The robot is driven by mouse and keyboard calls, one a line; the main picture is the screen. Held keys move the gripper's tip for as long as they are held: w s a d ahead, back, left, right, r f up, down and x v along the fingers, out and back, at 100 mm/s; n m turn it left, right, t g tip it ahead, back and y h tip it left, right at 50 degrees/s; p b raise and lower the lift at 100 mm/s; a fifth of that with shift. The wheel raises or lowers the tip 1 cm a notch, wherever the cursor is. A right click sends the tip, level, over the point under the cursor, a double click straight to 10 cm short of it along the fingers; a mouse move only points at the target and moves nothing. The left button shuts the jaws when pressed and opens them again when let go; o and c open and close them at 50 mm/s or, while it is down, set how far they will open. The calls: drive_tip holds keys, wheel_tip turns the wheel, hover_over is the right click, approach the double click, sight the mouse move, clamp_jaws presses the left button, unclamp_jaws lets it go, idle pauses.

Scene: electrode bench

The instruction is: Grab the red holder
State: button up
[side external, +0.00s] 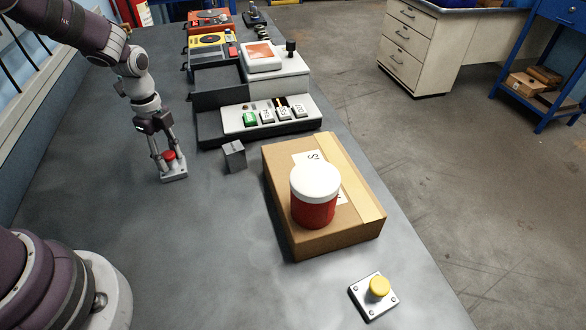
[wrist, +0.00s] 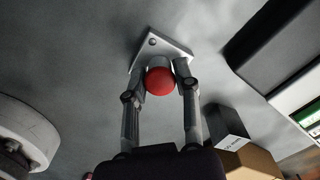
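The red holder is a pale metal plate (wrist: 172,46) with a round red knob (wrist: 160,81) on it. In the side external view its red knob (side external: 169,156) shows low between my fingers, left of the middle of the bench. My gripper (side external: 169,163) points down over it. In the wrist view one finger stands on each side of the knob, and I see no clear gap between them and it. The fingers look closed on the knob. The plate is at or very near the bench top; I cannot tell if it is lifted.
A grey block (side external: 234,156) stands to the right, near a dark tray (side external: 207,130) with sample pieces. A cardboard box (side external: 345,232) carries a red jar with a white lid (side external: 315,194). A yellow-knobbed holder (side external: 377,290) lies at the front right. Bench between is clear.

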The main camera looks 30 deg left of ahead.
clamp_jaws()
drive_tip(key=shift+r, duration=0.15)
